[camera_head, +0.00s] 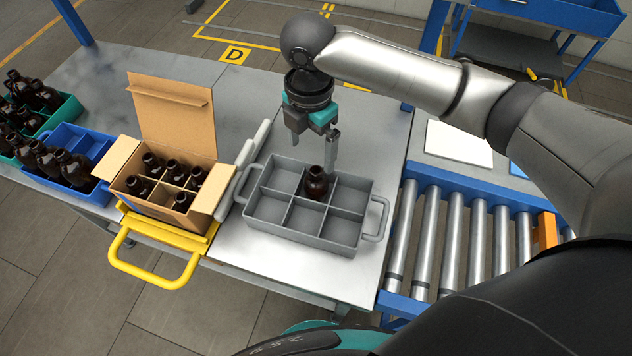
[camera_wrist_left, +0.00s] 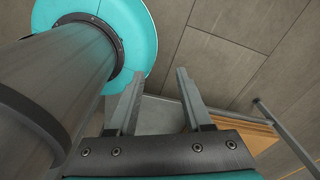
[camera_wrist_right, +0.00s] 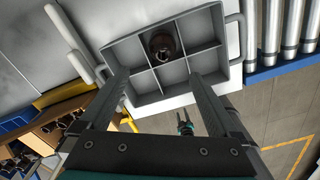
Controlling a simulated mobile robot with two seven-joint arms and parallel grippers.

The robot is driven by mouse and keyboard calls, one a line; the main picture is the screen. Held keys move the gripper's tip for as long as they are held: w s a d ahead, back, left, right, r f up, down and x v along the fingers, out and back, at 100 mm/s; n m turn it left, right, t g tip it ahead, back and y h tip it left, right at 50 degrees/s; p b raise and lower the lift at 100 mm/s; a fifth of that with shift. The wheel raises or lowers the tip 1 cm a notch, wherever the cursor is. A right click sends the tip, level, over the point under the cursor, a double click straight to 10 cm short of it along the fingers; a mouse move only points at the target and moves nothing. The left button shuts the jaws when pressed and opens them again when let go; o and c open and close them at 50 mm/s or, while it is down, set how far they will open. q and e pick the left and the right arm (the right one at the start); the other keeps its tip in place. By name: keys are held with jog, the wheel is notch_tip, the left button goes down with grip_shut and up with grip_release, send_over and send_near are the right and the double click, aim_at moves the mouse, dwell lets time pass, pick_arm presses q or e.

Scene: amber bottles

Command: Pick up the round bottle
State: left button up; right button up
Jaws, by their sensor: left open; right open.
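A round brown bottle (camera_head: 316,184) stands upright in the back middle compartment of a grey divided crate (camera_head: 262,219). It also shows in the right wrist view (camera_wrist_right: 163,46), in the top middle compartment. The other compartments look empty. My right gripper (camera_head: 313,154) is open and points down above the back of the crate, close to the bottle but not around it. In the right wrist view the bottle lies beyond and between the open fingers (camera_wrist_right: 158,76). My left gripper (camera_wrist_left: 158,74) is open and empty, seen only in its own wrist view.
An open cardboard box (camera_head: 130,201) with several bottles stands left of the crate on a yellow-handled carrier (camera_head: 150,276). Blue (camera_head: 97,146) and green bins with bottles stand farther left. A roller conveyor (camera_head: 462,240) runs on the right. Table (camera_head: 232,120) behind the crate is clear.

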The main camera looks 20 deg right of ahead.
aim_at(316, 169)
notch_tip(316, 169, down, 3)
jog(key=shift+f, duration=0.45)
jog(key=f, duration=0.2)
jog(key=d+f, duration=0.1)
jog(key=f, duration=0.1)
jog(key=shift+f+b, duration=0.15)
jog(key=shift+b, duration=0.25)
jog(key=shift+f, duration=0.35)
pick_arm(q)
jog(key=shift+w+d+f, duration=0.1)
jog(key=shift+w+f, duration=0.15)
jog(key=shift+w, duration=0.2)
jog(key=shift+w+f, duration=0.2)
jog(key=shift+w, duration=0.25)
jog(key=shift+s, duration=0.1)
pick_arm(e)
jog(key=shift+c, duration=0.2)
jog(key=c, duration=0.4)
pick_arm(q)
jog(key=shift+s, duration=0.2)
pick_arm(e)
grip_shut()
jog(key=shift+w, duration=0.1)
